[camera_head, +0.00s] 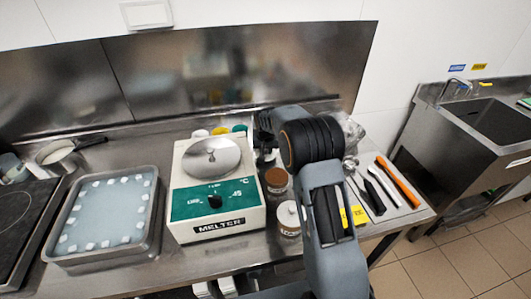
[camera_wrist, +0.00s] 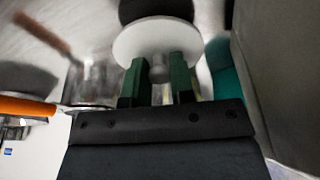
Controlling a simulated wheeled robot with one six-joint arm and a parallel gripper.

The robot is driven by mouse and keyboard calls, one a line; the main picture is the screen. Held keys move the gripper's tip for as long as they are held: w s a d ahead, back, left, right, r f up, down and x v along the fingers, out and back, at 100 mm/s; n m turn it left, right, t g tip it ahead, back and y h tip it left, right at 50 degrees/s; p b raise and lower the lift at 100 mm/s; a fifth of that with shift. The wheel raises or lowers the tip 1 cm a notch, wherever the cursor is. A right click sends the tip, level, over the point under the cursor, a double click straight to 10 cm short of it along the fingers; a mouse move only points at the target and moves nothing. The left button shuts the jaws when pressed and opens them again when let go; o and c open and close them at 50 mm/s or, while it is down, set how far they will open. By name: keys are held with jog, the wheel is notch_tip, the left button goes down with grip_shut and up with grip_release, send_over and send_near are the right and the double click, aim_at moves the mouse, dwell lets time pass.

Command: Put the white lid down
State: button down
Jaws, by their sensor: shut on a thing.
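In the wrist view a round white lid (camera_wrist: 126,44) lies just beyond my gripper (camera_wrist: 158,78). The two green fingers are shut on its small knob, and the lid shows as a flat disc. In the head view my gripper and this lid are hidden behind my own arm, to the right of the melter (camera_head: 215,226). What is directly under the lid cannot be told.
A brown-topped jar (camera_head: 276,178) and a white-topped jar (camera_head: 289,213) stand between the melter and my arm. Tools, including an orange-handled one (camera_head: 396,180), lie on the right. A metal tray (camera_head: 102,258) with white pieces is on the left. A sink (camera_head: 490,125) stands far right.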

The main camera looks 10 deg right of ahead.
jog(key=shift+f, duration=1.1)
jog(key=shift+f, duration=0.15)
jog(key=c, duration=1)
grip_release()
